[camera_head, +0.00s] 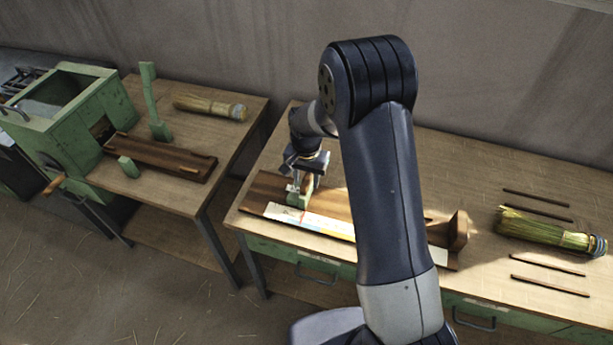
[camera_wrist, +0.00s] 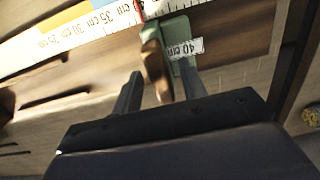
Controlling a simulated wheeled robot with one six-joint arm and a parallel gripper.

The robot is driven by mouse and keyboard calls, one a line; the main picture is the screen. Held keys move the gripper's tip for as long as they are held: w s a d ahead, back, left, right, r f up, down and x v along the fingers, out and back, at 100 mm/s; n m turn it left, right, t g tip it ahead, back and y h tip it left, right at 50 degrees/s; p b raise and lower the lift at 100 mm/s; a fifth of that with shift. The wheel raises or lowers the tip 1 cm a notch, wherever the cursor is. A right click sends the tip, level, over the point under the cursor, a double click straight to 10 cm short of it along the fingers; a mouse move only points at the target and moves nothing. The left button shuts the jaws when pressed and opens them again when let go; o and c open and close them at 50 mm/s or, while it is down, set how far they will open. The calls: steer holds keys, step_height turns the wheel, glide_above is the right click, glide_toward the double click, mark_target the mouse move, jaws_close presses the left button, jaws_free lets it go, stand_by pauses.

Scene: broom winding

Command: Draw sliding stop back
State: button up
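The sliding stop (camera_head: 297,199) is a green block on a wooden measuring board (camera_head: 265,190), near the board's left end. My gripper (camera_head: 307,178) is down at the stop. In the wrist view its two fingers (camera_wrist: 160,84) are spread, one on each side of the handle, with a gap visible at the left finger. Contact on the right is unclear. The printed scale strip (camera_wrist: 90,28) runs along the board, with a red line beside the stop.
A wooden end block (camera_head: 458,230) stands at the board's right end. A straw bundle (camera_head: 550,233) and several thin dark rods (camera_head: 548,285) lie on the table at right. On the left table are a green machine (camera_head: 75,125), another board (camera_head: 165,157) and a bundle (camera_head: 210,107).

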steer(key=shift+f, duration=0.25)
steer(key=shift+c, duration=0.6)
jaws_close()
